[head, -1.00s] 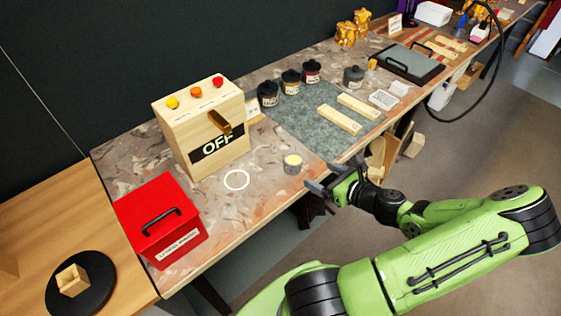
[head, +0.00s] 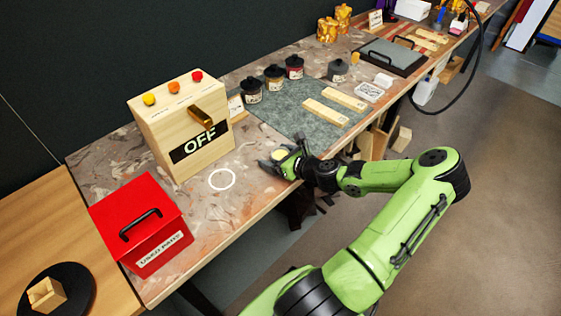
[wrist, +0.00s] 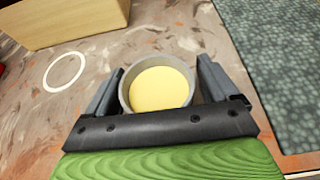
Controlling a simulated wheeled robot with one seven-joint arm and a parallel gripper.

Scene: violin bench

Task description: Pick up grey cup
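The grey cup (wrist: 127,98) has a round grey rim and pale yellow contents. It stands upright on the marbled bench top. In the wrist view my gripper (wrist: 155,85) is open, with one finger on each side of the cup and a small gap visible at the right finger. The left finger is very close to the cup's wall, and I cannot tell if it touches. In the head view the cup (head: 281,154) sits between the fingers of my gripper (head: 279,159), its lower part largely hidden by them.
A white ring (head: 222,179) is marked on the bench left of the cup. A wooden box marked OFF (head: 180,130) and a red box (head: 140,225) stand further left. A grey-green mat (head: 290,112) with wooden strips lies behind, near several dark-lidded jars.

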